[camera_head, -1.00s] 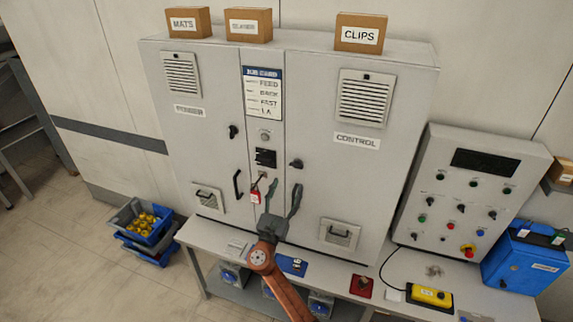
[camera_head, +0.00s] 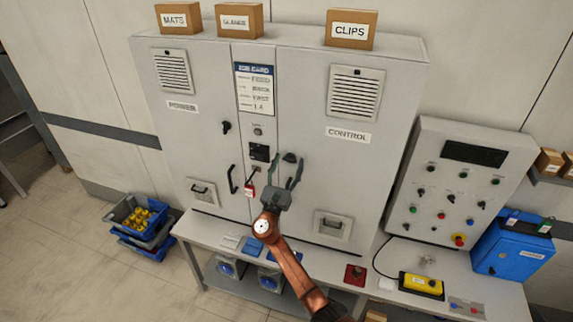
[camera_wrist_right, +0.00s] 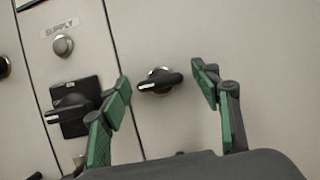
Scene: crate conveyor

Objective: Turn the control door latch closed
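The control door latch (camera_head: 290,157) is a small black turning handle on the left edge of the grey control door (camera_head: 345,185). In the right wrist view the latch (camera_wrist_right: 160,83) has a pale round base, and its bar lies nearly level, slightly tilted. My right gripper (camera_head: 283,166) is open in front of the door. In the right wrist view its green-padded fingertips (camera_wrist_right: 162,80) stand on either side of the latch, with gaps; I see no contact. My left gripper is not in view.
Left of the latch are a black rotary switch (camera_wrist_right: 72,108), the supply button (camera_wrist_right: 63,46) and a red tag (camera_head: 249,191). A bench (camera_head: 330,262) runs below the cabinet. A sloped control panel (camera_head: 455,190) stands to the right.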

